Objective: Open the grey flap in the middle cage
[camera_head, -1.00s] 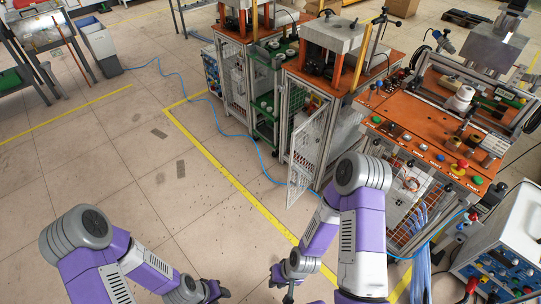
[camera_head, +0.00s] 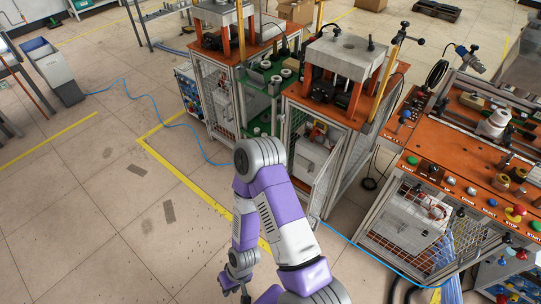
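The middle cage (camera_head: 343,165) stands under an orange-topped press, with its mesh front door (camera_head: 325,188) swung open toward me. Inside, a light grey panel (camera_head: 308,160), which looks like the grey flap, shows below some red and yellow parts. Whether it is open or shut is not clear. My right arm stands in front and hides the lower left of the cage and part of the door. My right gripper (camera_head: 241,288) is low in the picture over the floor, well apart from the cage. Its fingers are small and partly cut off. My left gripper is out of view.
A second caged press (camera_head: 217,95) stands to the left, with a green rack (camera_head: 262,95) between the two. An orange control bench (camera_head: 455,170) with buttons is at the right. A blue hose (camera_head: 365,250) runs along the floor.

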